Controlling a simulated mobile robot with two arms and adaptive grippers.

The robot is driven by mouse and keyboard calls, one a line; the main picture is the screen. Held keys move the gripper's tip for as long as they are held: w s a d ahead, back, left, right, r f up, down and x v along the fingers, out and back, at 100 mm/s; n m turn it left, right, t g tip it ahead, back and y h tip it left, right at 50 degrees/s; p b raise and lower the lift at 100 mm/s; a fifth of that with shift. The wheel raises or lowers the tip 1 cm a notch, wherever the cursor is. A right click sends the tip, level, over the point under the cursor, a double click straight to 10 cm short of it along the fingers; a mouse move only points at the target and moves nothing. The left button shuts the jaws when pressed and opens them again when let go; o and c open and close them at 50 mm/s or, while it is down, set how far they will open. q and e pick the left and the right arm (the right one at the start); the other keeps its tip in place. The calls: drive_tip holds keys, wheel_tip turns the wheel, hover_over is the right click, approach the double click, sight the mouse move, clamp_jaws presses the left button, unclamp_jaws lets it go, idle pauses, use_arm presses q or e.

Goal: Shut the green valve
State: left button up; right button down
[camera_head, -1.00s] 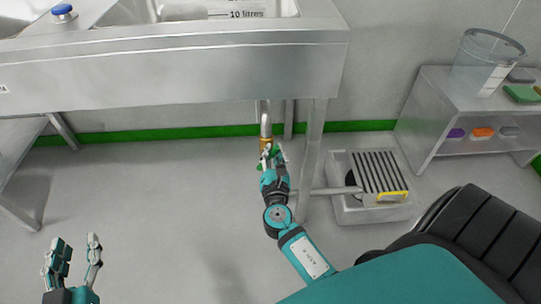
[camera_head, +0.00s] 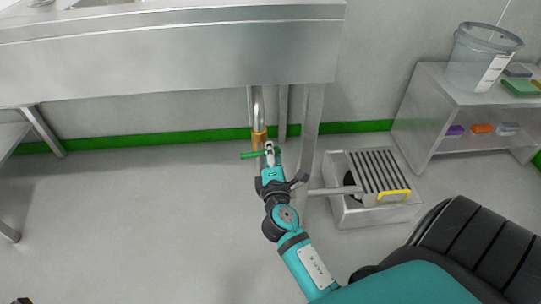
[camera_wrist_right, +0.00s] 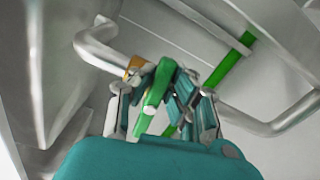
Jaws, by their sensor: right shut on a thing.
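The green valve's lever (camera_head: 249,155) sits below a brass fitting (camera_head: 258,137) on the steel drain pipe under the sink. In the head view it points left, roughly crosswise to the pipe. My right gripper (camera_head: 269,152) is at the lever, its fingers closed around it. In the right wrist view the green lever (camera_wrist_right: 156,88) lies between the fingers of the right gripper (camera_wrist_right: 163,97), with the brass fitting (camera_wrist_right: 136,65) just behind. The fingers hide part of the lever. Only a dark tip of what may be my left gripper (camera_head: 22,300) shows at the bottom left edge.
The steel sink (camera_head: 170,50) overhangs the valve. A sink leg (camera_head: 310,135) stands close to the right of my right gripper. A grated floor drain box (camera_head: 375,212) and a shelf unit (camera_head: 440,115) are farther right. The floor at left is clear.

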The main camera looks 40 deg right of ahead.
drive_tip(key=shift+a+f+m+b, duration=0.1)
drive_tip(key=shift+a+m+b, duration=0.1)
drive_tip(key=shift+m+b, duration=0.6)
drive_tip(key=shift+m, duration=0.3)
drive_tip(key=c, duration=1.3)
unclamp_jaws()
drive_tip(key=o, duration=0.5)
drive_tip(key=r, duration=0.7)
drive_tip(key=shift+w+d+r, duration=0.2)
drive_tip(key=shift+r, duration=0.15)
drive_tip(key=shift+c, duration=0.2)
drive_tip(key=shift+s+a+r, duration=0.1)
drive_tip(key=shift+r, duration=0.7)
drive_tip(key=c, duration=0.4)
drive_tip(key=shift+r, duration=0.4)
drive_tip(key=shift+c, duration=0.2)
drive_tip(key=shift+a+r, duration=0.15)
drive_tip(key=shift+a, duration=0.05)
